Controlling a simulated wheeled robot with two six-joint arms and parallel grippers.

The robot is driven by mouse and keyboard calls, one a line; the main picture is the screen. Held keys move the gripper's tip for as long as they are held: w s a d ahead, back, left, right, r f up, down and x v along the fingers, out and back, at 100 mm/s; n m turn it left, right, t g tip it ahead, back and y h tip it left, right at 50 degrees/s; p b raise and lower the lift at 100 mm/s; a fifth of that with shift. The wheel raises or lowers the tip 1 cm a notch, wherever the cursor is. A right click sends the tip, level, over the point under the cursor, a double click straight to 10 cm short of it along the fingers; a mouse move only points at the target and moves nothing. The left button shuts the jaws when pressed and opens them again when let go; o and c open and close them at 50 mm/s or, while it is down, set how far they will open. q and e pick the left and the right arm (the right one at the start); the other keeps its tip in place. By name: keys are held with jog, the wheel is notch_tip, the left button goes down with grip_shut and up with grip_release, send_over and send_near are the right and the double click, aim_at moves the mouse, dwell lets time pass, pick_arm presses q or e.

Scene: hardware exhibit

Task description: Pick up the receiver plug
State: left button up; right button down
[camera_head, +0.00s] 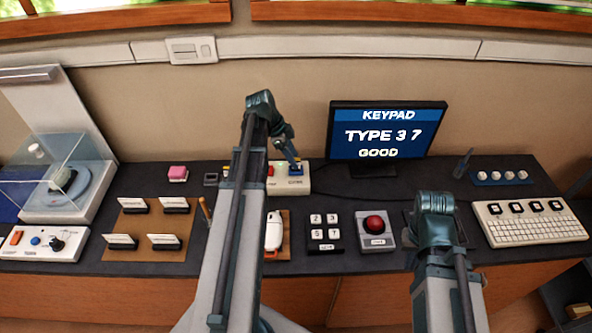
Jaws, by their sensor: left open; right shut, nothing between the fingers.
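I cannot pick out the receiver plug with certainty. My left gripper (292,159) points down at the back of the desk, over a pale box (303,182) with small coloured parts. It is open. A small blue piece (296,168) on that box is right at its fingertips; I cannot tell whether they touch. My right arm reaches up at the lower right, and its gripper is hidden behind its own joint. A white item with a red end (272,231) lies on a wooden board, partly behind my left arm.
A monitor (388,130) reads "KEYPAD TYPE 3 7 GOOD". In front are a keypad (324,232) and a red button box (376,225). A keyboard (531,222) is at right.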

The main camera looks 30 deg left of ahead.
pick_arm(q)
jog(key=b+x, duration=0.1)
jog(key=x, duration=0.1)
jog(key=shift+w+d+f, duration=0.1)
jog(key=shift+f, duration=0.25)
jog(key=shift+r, duration=0.1)
pick_arm(e)
notch_tip(320, 180, down, 2)
jog(key=shift+f, duration=0.2)
pick_arm(q)
grip_shut()
